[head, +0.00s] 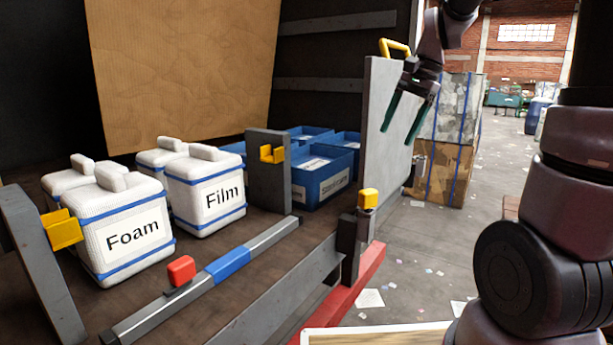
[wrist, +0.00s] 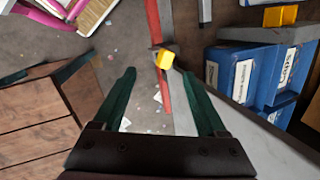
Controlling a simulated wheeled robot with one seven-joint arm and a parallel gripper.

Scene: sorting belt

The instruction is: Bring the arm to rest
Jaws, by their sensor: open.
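My gripper (head: 408,118) is at the upper right in the head view, hanging in the air in front of the upright grey panel (head: 380,135). Its two dark green fingers are spread apart and point down. In the wrist view my gripper (wrist: 160,92) also shows open, with nothing between its fingers. Below it there are the floor, a red rail (wrist: 153,25) and a yellow block (wrist: 165,59), all apart from the fingers. My arm's upper links run out of the top of the head view.
White containers labelled Foam (head: 130,235) and Film (head: 208,195) stand on the brown deck, with blue bins (head: 325,185) behind. A grey bar with a red block (head: 181,270) lies along the front. Strapped bales (head: 441,172) stand behind my gripper. Littered floor (head: 500,190) lies open to the right.

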